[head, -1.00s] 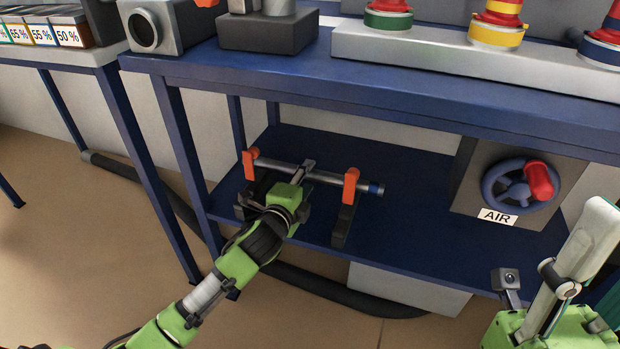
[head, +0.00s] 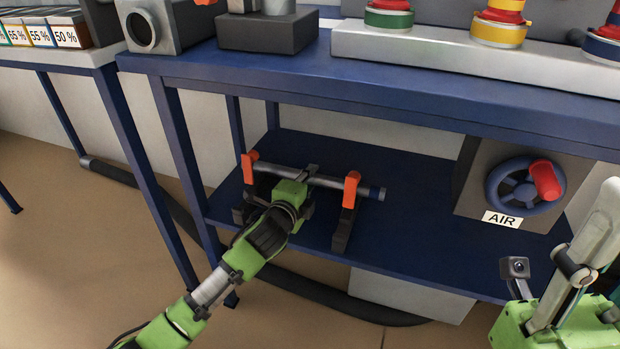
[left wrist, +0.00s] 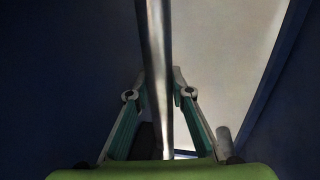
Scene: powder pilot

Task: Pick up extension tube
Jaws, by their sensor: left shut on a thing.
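The extension tube (head: 331,182) is a grey metal tube with a blue end at its right. It lies level across two dark stands with orange tops, the left stand (head: 250,166) and the right stand (head: 350,190), on the lower blue shelf. My left gripper (head: 311,175) is shut on the tube between the stands. In the left wrist view the tube (left wrist: 160,60) runs between the two fingers (left wrist: 159,92). The gripper body hides part of the tube and of the left stand.
The blue upper shelf (head: 400,95) overhangs the lower shelf (head: 415,215). A grey box with a blue wheel, a red handle and an AIR label (head: 502,219) stands to the right. A dark hose (head: 330,299) runs along the floor. Bare shelf lies between tube and box.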

